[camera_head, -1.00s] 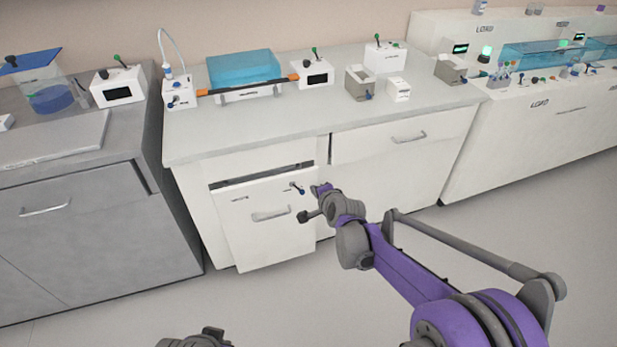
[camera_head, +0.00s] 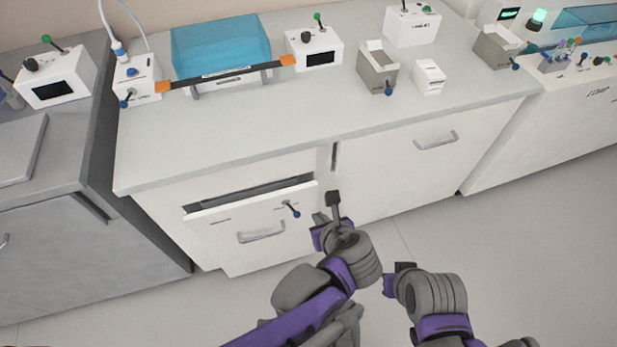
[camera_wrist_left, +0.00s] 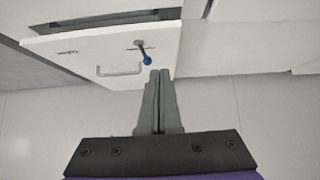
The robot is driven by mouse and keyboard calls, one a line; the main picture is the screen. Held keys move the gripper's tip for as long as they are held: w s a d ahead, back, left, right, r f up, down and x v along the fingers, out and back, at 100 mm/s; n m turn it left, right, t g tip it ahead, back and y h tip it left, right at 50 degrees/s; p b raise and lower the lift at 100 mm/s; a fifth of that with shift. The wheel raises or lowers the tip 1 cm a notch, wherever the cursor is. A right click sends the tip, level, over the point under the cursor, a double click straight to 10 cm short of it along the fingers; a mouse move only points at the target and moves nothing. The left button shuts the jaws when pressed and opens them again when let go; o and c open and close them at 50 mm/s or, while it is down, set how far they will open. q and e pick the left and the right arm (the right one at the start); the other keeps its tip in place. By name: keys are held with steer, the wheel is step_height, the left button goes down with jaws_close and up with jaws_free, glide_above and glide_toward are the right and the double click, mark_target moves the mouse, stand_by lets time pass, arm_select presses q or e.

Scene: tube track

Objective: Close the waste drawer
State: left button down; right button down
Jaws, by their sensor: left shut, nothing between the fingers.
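The waste drawer (camera_head: 215,238) is a white front low in the left part of the white cabinet. It stands out from the cabinet, with a dark gap along its top edge. It has a bar handle (camera_head: 262,236) and a small blue-tipped lever (camera_head: 291,209); both also show in the left wrist view, the handle (camera_wrist_left: 121,71) and the lever (camera_wrist_left: 146,56). My left gripper (camera_head: 319,217) is shut and empty, just right of the drawer front. In the left wrist view its fingers (camera_wrist_left: 158,75) point up toward the drawer's right side; contact cannot be told. My right gripper (camera_head: 392,278) is further right, its fingers unclear.
The worktop (camera_head: 270,125) above holds a blue-lidded device (camera_head: 220,48), small control boxes and grey bins. A second closed drawer front (camera_head: 400,170) is to the right. A grey cabinet (camera_head: 90,265) stands at left. The floor in front is clear.

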arm_select(q)
steer(key=b, duration=0.4)
glide_toward(302, 192)
steer(key=shift+x, duration=3)
steer(key=w, duration=0.2)
steer(key=w+a, duration=0.1)
steer(key=w, duration=0.1)
steer(key=shift+w+a, duration=0.15)
steer(key=shift+r, duration=0.1)
steer(key=shift+w, duration=0.1)
